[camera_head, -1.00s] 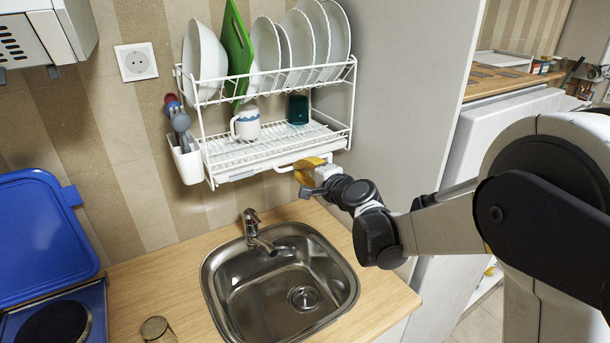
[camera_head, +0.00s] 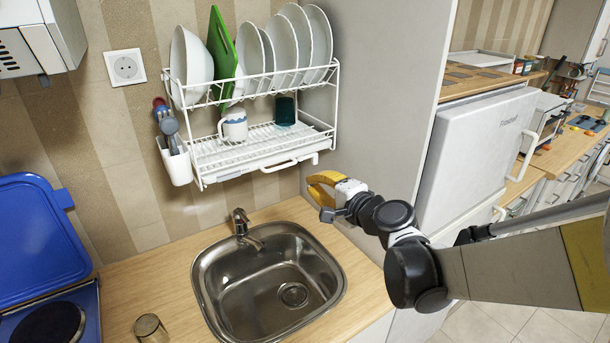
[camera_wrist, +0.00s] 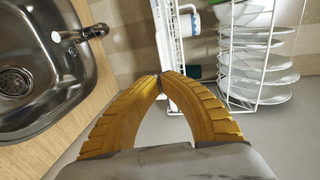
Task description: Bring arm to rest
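My gripper (camera_head: 318,188) has yellow fingers and is at the front right of the dish rack, above the back right of the counter. In the wrist view its fingertips (camera_wrist: 161,76) meet, with nothing held between them. In the head view the arm reaches in from the right edge, bent at the wrist. The blue hob lid (camera_head: 32,235) stands raised at the left, behind the hob (camera_head: 75,305) with its dark plate. The gripper is well apart from the lid.
A white dish rack (camera_head: 262,158) with plates, a mug and a teal cup hangs on the wall. A steel sink (camera_head: 230,290) with a tap (camera_head: 241,222) lies below. A glass (camera_head: 150,328) stands on the wooden counter (camera_head: 118,285). A grey panel (camera_head: 385,95) rises beside the gripper.

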